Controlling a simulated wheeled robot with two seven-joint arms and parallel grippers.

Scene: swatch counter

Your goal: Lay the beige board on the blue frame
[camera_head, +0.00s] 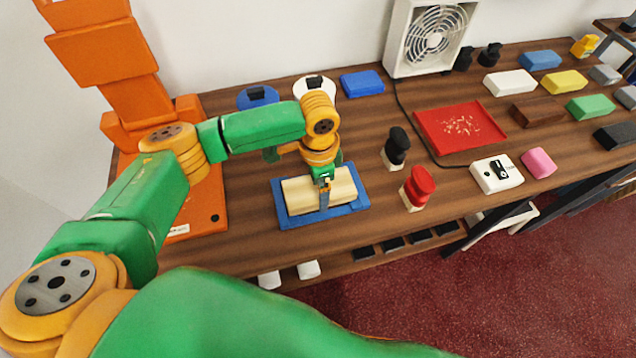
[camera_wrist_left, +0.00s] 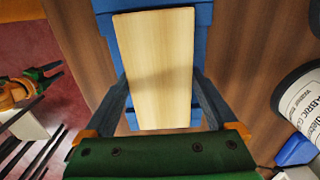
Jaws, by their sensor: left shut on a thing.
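The beige board (camera_head: 298,193) lies lengthwise over the blue frame (camera_head: 355,206), whose rim shows around it; I cannot tell whether it rests on the frame or is just above. My left gripper (camera_head: 323,198) comes down from above and is shut on the board's middle. In the left wrist view the board (camera_wrist_left: 155,60) is between the two dark fingers of the left gripper (camera_wrist_left: 160,82), with the blue frame (camera_wrist_left: 203,14) beneath. My right gripper (camera_wrist_left: 48,76) shows only in the left wrist view, at the left, empty with its fingers apart.
A black stamp (camera_head: 396,146) and a red stamp (camera_head: 417,187) stand right of the frame. A red tray (camera_head: 460,128), a white box (camera_head: 496,174) and a pink block (camera_head: 539,162) are further right. A white fan (camera_head: 432,38) stands behind. Several coloured blocks lie at the far right.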

